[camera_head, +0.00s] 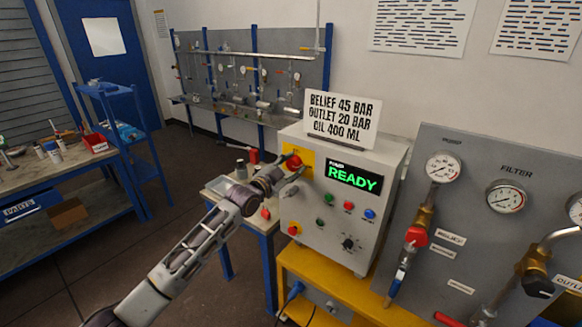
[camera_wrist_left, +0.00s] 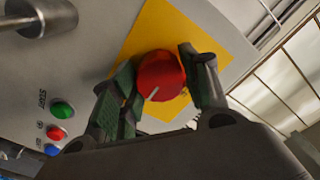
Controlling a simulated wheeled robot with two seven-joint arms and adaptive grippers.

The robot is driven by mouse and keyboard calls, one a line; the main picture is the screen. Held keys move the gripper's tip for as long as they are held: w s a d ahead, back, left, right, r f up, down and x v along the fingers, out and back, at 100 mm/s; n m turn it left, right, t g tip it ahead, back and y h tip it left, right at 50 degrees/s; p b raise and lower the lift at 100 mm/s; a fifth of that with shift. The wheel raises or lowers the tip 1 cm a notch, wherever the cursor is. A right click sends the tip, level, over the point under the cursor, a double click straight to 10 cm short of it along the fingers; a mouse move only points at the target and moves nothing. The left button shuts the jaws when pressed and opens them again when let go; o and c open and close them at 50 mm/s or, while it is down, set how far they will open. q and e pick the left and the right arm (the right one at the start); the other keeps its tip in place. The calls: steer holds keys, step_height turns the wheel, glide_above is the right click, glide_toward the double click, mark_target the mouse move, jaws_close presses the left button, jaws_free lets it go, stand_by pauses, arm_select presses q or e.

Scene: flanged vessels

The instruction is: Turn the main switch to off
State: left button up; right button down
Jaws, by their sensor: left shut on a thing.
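The main switch is a red round knob with a white pointer line on a yellow plate. It shows in the left wrist view (camera_wrist_left: 160,76) and at the upper left of the control box in the head view (camera_head: 292,162). My left gripper (camera_head: 281,174) is at the switch, its two fingers on either side of the knob, shut on it; it also shows in the left wrist view (camera_wrist_left: 163,85). The yellow plate (camera_wrist_left: 165,25) is partly hidden by the fingers. The box's display (camera_head: 352,178) reads READY in green. My right gripper is not in view.
The control box (camera_head: 318,228) stands on a yellow bench (camera_head: 345,295) and carries several coloured buttons, a black knob (camera_head: 348,244) and a sign (camera_head: 343,118) on top. A grey panel (camera_head: 480,215) with gauges and valves stands at right. A small blue-legged table (camera_head: 268,222) is left of the box.

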arm_select(q)
steer(key=n, duration=0.4)
steer(key=shift+p, duration=0.3)
steer(key=n, duration=0.5)
steer(key=shift+p, duration=0.3)
steer(key=n+p, duration=0.1)
steer(key=n, duration=0.3)
steer(key=shift+n, duration=0.3)
steer(key=shift+n+p, duration=0.45)
steer(key=shift+n, duration=1.65)
steer(key=o, duration=1)
